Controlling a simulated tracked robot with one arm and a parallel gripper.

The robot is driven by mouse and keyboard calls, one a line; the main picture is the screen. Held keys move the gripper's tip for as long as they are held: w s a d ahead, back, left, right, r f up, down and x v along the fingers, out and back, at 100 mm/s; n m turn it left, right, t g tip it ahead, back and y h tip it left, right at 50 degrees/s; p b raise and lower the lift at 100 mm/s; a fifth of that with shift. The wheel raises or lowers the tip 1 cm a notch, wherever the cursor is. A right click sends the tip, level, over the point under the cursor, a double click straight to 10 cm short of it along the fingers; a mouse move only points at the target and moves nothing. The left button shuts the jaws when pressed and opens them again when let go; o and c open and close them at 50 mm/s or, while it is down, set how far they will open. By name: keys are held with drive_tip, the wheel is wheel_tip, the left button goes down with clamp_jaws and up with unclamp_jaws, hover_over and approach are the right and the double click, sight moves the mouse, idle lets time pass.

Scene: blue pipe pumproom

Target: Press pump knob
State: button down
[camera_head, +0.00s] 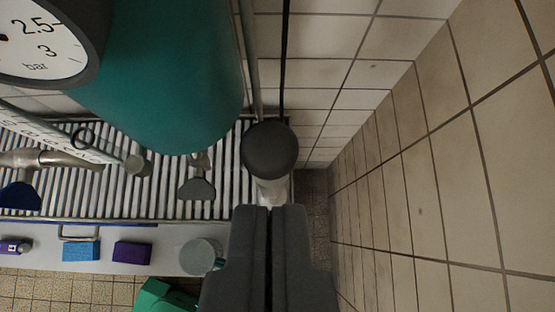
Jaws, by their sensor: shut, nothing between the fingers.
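The pump knob looks to be the dark round ball (270,149) near the picture's middle. It sits at the top of a pale upright post, beside the teal tank (165,75). My gripper (270,208) comes in from the bottom edge, its two dark fingers shut together and empty. The fingertips lie just below the ball in the picture and overlap the lower part of the post. I cannot tell the depth gap between the fingertips and the ball, and no contact is clearly visible.
A pressure gauge (40,42) hangs at the upper left. A slatted rack (105,195) lies below the tank, with valve handles over it. A shelf holds a blue sponge (81,251), a purple sponge (132,252) and a glass (199,257). The tiled wall (450,150) borders the right.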

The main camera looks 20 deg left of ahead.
drive_tip(key=p, duration=0.1)
hover_over(271, 179)
drive_tip(key=f, duration=0.4)
drive_tip(key=w+f, duration=0.1)
drive_tip(key=f, duration=0.2)
drive_tip(key=shift+a+f, duration=0.1)
drive_tip(key=shift+a, duration=0.1)
wheel_tip(271, 179, down, 2)
drive_tip(key=shift+f, duration=0.1)
drive_tip(key=shift+f+p, duration=0.3)
drive_tip(key=shift+f, duration=0.55)
wheel_tip(271, 179, down, 6)
drive_tip(key=b, duration=0.5)
drive_tip(key=shift+b, duration=0.35)
drive_tip(key=shift+s+f, duration=0.1)
drive_tip(key=shift+s, duration=0.05)
drive_tip(key=shift+f, duration=0.1)
